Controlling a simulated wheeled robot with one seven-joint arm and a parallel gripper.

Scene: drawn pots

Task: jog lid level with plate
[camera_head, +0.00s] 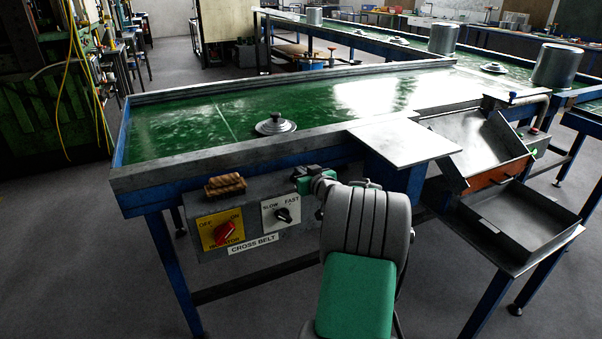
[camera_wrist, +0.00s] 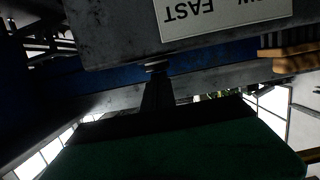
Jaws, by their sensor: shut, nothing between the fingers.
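A round metal lid (camera_head: 275,124) with a knob lies on the green cross belt (camera_head: 180,128), near its front rail. The flat grey plate (camera_head: 403,141) is at the belt's front edge, to the right of the lid and nearer to me. The control box below the belt has a red OFF/ON switch (camera_head: 225,231) and a black SLOW/FAST knob (camera_head: 284,215). My gripper (camera_head: 299,178) is just above and right of the SLOW/FAST knob, apart from it. In the wrist view, my gripper (camera_wrist: 157,68) is shut and empty, close to the FAST label (camera_wrist: 220,12).
A wooden brush (camera_head: 225,186) rests on the control box, left of my gripper. A sloping chute (camera_head: 475,140) and a grey tray (camera_head: 520,222) stand right of the plate. Another belt behind carries several pots (camera_head: 443,39) and lids. The floor at front left is clear.

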